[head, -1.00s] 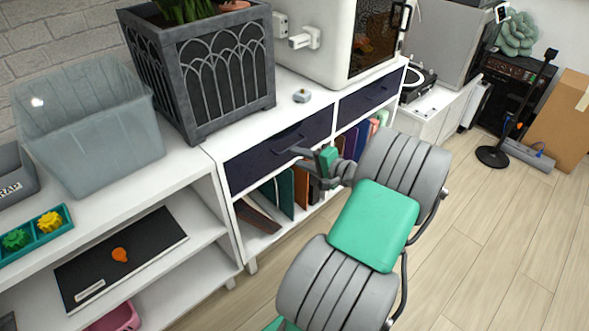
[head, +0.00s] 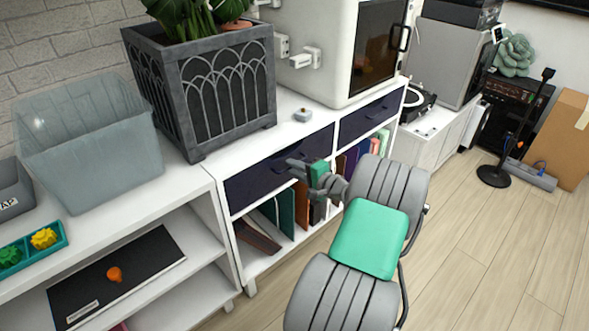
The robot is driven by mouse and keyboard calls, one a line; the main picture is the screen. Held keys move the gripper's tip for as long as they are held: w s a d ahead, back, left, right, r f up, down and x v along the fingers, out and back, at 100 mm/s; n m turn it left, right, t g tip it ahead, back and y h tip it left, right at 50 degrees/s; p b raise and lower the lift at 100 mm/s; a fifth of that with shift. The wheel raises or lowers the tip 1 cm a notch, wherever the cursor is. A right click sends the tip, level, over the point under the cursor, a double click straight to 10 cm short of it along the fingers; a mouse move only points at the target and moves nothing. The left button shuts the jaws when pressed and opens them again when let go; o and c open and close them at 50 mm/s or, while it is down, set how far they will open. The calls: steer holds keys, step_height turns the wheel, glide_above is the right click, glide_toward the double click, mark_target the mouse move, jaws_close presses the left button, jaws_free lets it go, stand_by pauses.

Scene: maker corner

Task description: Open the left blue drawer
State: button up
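The left blue drawer (head: 252,183) is a dark navy front in the white cabinet, below the planter. It looks shut, flush with the cabinet. Its handle (head: 285,159) is a dark bar near the drawer's upper middle, partly behind my gripper. My gripper (head: 298,163) is in front of the drawer with its fingers pointing at the handle. Whether the fingers touch or enclose the handle is too small to tell. The right blue drawer (head: 367,117) sits beside it and is also shut.
Books (head: 287,213) stand in the open shelf under the drawers. A grey planter (head: 225,95), a translucent bin (head: 95,150) and a white machine (head: 330,60) stand on top.

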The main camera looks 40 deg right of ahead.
jaws_close()
stand_by(1.1)
